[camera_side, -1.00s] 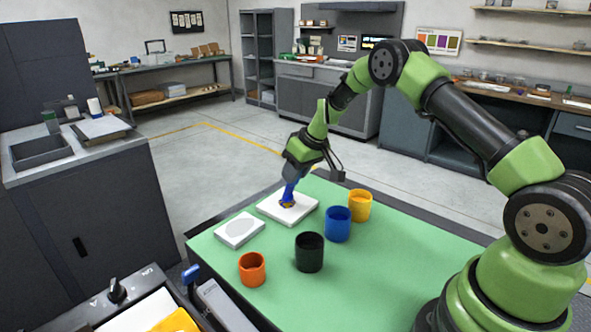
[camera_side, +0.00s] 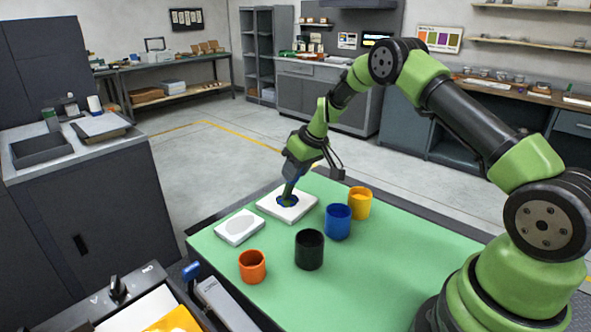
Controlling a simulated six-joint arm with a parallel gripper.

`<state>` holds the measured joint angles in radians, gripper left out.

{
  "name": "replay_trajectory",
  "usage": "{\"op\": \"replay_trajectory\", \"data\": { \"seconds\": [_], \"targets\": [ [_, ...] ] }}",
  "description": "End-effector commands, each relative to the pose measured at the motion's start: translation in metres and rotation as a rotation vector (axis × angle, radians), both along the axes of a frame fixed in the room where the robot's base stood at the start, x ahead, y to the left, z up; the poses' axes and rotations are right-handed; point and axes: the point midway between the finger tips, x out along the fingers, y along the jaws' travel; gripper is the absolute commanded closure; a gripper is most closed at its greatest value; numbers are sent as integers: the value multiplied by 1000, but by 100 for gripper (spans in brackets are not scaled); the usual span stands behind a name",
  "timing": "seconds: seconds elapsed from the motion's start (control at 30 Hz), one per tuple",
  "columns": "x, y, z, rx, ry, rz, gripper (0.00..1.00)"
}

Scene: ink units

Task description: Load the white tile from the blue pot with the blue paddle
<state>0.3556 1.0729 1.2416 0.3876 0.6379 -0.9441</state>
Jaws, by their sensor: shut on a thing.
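My gripper (camera_side: 298,163) is shut on the blue paddle (camera_side: 289,189), which points down at the white tile (camera_side: 304,207) at the back left of the green mat. The paddle's lower end meets a dark blue patch (camera_side: 281,201) near the middle of the tile; I cannot tell whether that patch is ink or the paddle's foot. The blue pot (camera_side: 338,226) stands upright to the right of the tile, apart from it. Its contents are too small to make out.
A smaller white block with a grey disc (camera_side: 239,228) lies front left of the tile. A yellow pot (camera_side: 360,204), a black pot (camera_side: 309,252) and an orange pot (camera_side: 252,267) stand on the green mat (camera_side: 400,262). The mat's right part is clear.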

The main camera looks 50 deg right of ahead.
Motion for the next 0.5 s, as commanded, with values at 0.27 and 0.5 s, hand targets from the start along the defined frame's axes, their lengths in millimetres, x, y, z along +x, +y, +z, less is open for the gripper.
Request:
{"op": "replay_trajectory", "data": {
  "seconds": [0.27,0.5],
  "targets": [
    [-1,0,4,0,4,1,94],
    [0,0,35,-1,-1,2,94]
  ]
}}
